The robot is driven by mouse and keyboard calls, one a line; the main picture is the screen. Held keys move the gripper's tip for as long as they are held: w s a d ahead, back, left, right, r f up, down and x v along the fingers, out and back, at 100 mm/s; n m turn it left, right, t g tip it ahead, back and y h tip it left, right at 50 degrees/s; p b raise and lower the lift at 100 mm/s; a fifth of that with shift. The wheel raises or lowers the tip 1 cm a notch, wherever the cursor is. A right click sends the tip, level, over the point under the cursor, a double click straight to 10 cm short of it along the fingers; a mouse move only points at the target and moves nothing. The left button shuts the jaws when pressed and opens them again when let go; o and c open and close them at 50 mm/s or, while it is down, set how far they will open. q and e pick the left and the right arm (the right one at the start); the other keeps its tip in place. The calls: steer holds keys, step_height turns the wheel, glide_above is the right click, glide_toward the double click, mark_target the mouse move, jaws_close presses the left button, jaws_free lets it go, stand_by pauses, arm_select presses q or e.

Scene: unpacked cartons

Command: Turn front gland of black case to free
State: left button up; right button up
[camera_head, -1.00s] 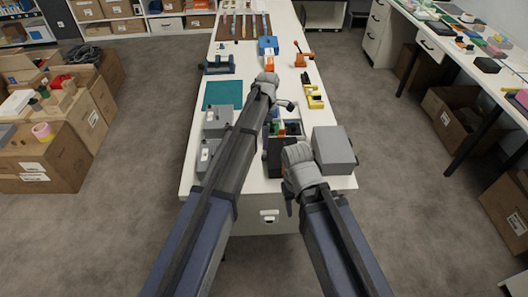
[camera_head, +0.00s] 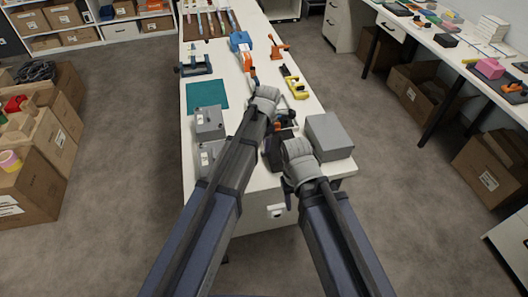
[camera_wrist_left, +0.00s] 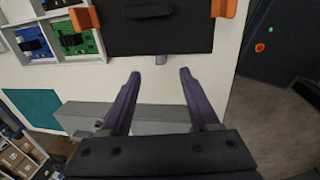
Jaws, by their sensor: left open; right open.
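The black case (camera_wrist_left: 160,30) is at the top of the left wrist view, with orange parts at its sides. A small grey gland (camera_wrist_left: 161,57) sticks out from its near edge. My left gripper (camera_wrist_left: 160,77) is open and empty, its two purple fingers pointing at the gland from either side, apart from it. In the head view the case (camera_head: 272,152) is mostly hidden between my arms. My right gripper (camera_head: 288,186) is beside the case, low in the view; its fingertips are largely hidden by its own wrist.
A large grey box (camera_head: 331,136) stands right of the case. Two smaller grey boxes, one (camera_head: 210,122) behind the other (camera_head: 207,158), stand at the left. A teal mat (camera_head: 207,94) lies beyond them. A divided tray (camera_wrist_left: 65,52) holds circuit boards near the case.

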mark_target(264, 154)
arm_select(q)
steer(key=f+b, duration=0.4)
steer(key=w+f+b, duration=0.1)
steer(key=f+b, duration=0.1)
steer(key=f, duration=0.1)
steer(key=shift+a+f+b, duration=0.1)
steer(key=shift+a+b, duration=0.1)
steer(key=shift+b, duration=0.15)
jaws_close()
stand_by(0.3)
